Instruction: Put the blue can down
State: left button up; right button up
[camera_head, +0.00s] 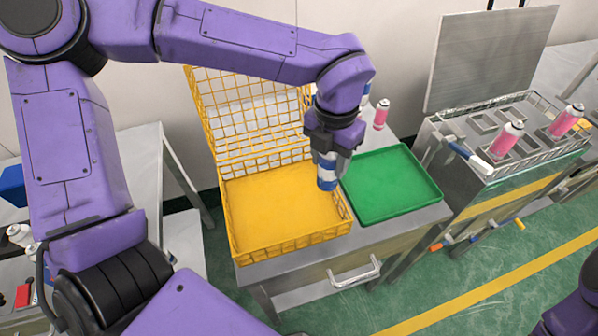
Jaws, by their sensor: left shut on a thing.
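My left gripper (333,150) reaches in from the upper left and points down. It is shut on the blue can (327,184), a blue and white can held roughly upright below the fingers. In the picture the can overlaps the right side of the yellow basket (278,247), close to the left edge of the green tray (392,215). I cannot tell whether the can's bottom touches anything. The gripper hides the can's upper part. My right gripper is out of view; only a bit of purple arm shows at the lower right.
A pink can (381,114) stands behind the green tray, with a partly hidden blue item beside it. The tray looks empty. The basket's tall wire lid (215,110) stands open at the back. A metal machine (505,165) with pink cans is at right.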

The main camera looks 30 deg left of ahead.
pick_arm(q)
jog(key=s+a+f+p, duration=0.1)
jog(key=s+a+f, duration=0.3)
jog(key=s+a, duration=0.15)
jog(key=w+f, duration=0.1)
jog(key=f, duration=0.1)
jog(key=w+a+f, duration=0.1)
jog(key=w+a+f+p, duration=0.1)
jog(key=f, duration=0.1)
jog(key=shift+w+f, duration=0.15)
jog(key=shift+f, duration=0.2)
jog(key=shift+s+f, duration=0.15)
jog(key=shift+s, duration=0.4)
jog(key=shift+w, duration=0.15)
jog(key=o, duration=0.7)
jog(key=shift+w+d+f, duration=0.1)
jog(key=shift+f, duration=0.05)
jog(key=o, duration=0.4)
jog(key=shift+o, duration=0.2)
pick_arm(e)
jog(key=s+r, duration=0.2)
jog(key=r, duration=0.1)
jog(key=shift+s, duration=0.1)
